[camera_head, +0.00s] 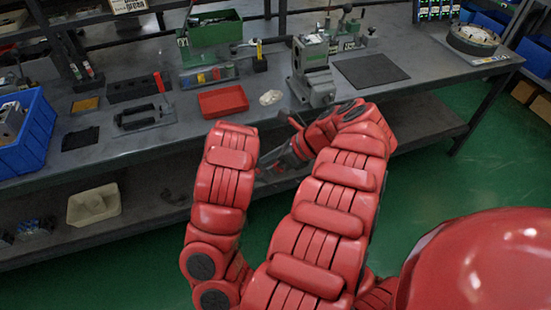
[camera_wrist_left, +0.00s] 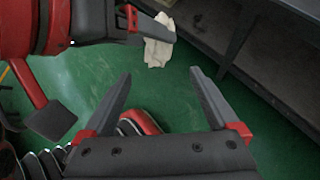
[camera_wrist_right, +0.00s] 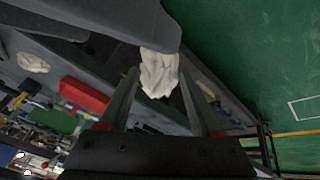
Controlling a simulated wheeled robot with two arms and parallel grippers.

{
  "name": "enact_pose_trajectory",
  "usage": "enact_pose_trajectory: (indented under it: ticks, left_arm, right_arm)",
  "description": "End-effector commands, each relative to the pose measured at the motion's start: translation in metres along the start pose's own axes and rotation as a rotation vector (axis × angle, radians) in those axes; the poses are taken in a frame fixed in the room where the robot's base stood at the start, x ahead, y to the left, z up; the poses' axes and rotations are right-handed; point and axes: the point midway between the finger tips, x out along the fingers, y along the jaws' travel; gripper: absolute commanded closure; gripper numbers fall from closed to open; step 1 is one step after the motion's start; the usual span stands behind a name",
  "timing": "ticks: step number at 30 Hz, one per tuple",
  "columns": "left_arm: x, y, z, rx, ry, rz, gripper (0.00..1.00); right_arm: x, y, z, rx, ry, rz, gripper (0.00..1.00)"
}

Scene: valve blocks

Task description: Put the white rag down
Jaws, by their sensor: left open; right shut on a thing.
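The white rag (camera_wrist_right: 160,72) is crumpled and hangs between the fingertips of my right gripper (camera_wrist_right: 159,79), which is shut on it. The left wrist view also shows the rag (camera_wrist_left: 158,45), hanging at the tips of my right gripper with green floor behind it. My left gripper (camera_wrist_left: 161,76) is open and empty, with its fingers spread below the rag in that view and apart from it. In the head view my arms hide the rag, and the fingertips cannot be made out clearly.
A grey workbench (camera_head: 330,95) stands ahead, with a lower shelf (camera_head: 150,205). On it are a red tray (camera_head: 223,101), a pale crumpled piece (camera_head: 270,97), a grey vice-like fixture (camera_head: 312,75) and a dark mat (camera_head: 371,70). A blue bin (camera_head: 30,140) stands at the left.

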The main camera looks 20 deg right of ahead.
Motion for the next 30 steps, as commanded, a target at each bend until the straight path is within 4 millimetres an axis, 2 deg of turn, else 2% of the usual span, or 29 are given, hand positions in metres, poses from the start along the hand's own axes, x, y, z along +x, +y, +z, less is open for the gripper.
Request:
enact_pose_trajectory:
  ticks: [3, 9, 14, 21, 23, 30]
  left_arm:
    - [0.023, 0.000, -0.001, -0.001, 0.000, 0.000, 0.06]
    - [0.049, 0.000, 0.000, -0.002, 0.001, 0.000, 0.06]
    - [0.056, 0.000, 0.000, -0.002, 0.001, -0.001, 0.06]
    - [0.057, -0.001, 0.000, -0.002, 0.002, -0.002, 0.06]
    - [0.057, -0.001, 0.000, -0.002, 0.002, -0.002, 0.15]
    - [0.057, -0.001, 0.000, -0.002, 0.002, -0.003, 0.59]
  right_arm:
    - [0.000, 0.000, 0.000, 0.000, 0.000, 0.000, 1.00]
    - [0.000, 0.000, 0.000, 0.000, 0.000, 0.000, 1.00]
    - [0.000, 0.000, 0.000, 0.000, 0.000, 0.000, 1.00]
    - [0.000, 0.000, 0.000, 0.000, 0.000, 0.000, 1.00]
    - [0.000, 0.000, 0.000, 0.000, 0.000, 0.000, 1.00]
    - [0.000, 0.000, 0.000, 0.000, 0.000, 0.000, 1.00]
